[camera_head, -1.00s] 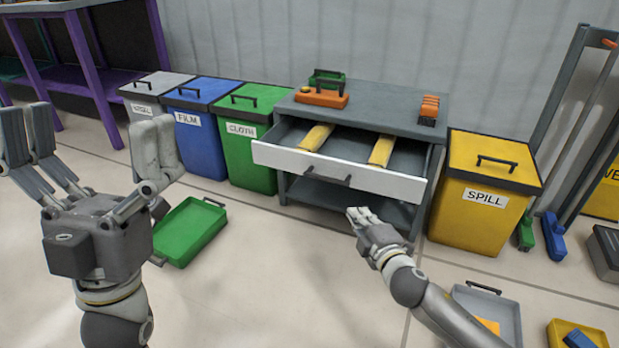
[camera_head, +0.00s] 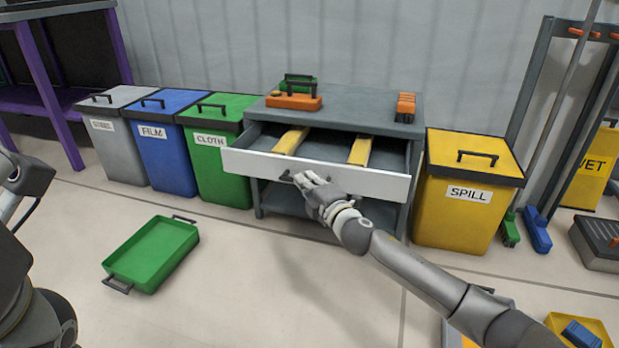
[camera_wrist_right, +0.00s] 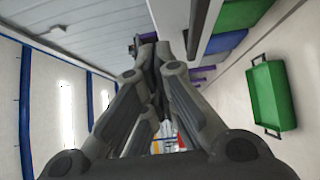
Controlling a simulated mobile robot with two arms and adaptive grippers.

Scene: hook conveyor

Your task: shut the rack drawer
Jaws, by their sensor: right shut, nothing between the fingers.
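The rack drawer (camera_head: 370,184) has a white front panel and is pulled out of the grey rack (camera_head: 365,109). Two yellow items (camera_head: 291,140) lie inside it. My right gripper (camera_head: 302,178) is shut and empty, in front of the drawer's front panel by its dark handle (camera_head: 287,176). I cannot tell whether the fingertips touch the panel. In the right wrist view the shut fingers (camera_wrist_right: 148,62) point toward the top, and a pale panel edge lies right of them. Only a part of my left arm shows at the left edge, and its fingers cannot be made out.
Grey, blue and green bins (camera_head: 212,165) stand left of the rack, and a yellow SPILL bin (camera_head: 460,205) stands right of it. A green tray (camera_head: 150,253) lies on the floor. An orange-and-green item (camera_head: 294,101) and an orange item (camera_head: 405,107) sit on the rack top.

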